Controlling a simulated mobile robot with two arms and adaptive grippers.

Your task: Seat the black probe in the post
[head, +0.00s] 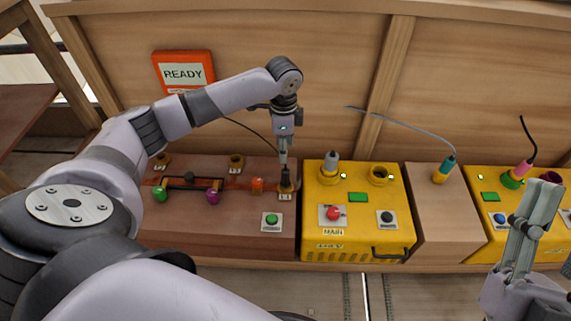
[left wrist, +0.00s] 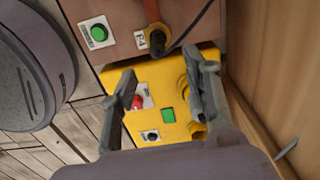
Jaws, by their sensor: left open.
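The black probe (head: 285,178) stands roughly upright at the brass post (head: 286,190) on the right end of the brown console, its lower end apparently inside the post's mouth. How deep it sits cannot be told. A thin dark cable runs up from it to the left. The post (left wrist: 157,42) and cable also show at the top of the left wrist view. My left gripper (head: 283,150) points down just above the probe, in line with it; its fingers (left wrist: 160,75) are apart with nothing between them. My right gripper (head: 545,195) is at the far right, away from the post.
The brown console holds two more brass posts (head: 236,162), coloured knobs and a green button (head: 271,220). A yellow MAIN box (head: 325,245) adjoins it, with a grey plug (head: 331,163) and an empty socket (head: 379,174). A teal plug (head: 447,167) stands further right. A wooden wall closes the back.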

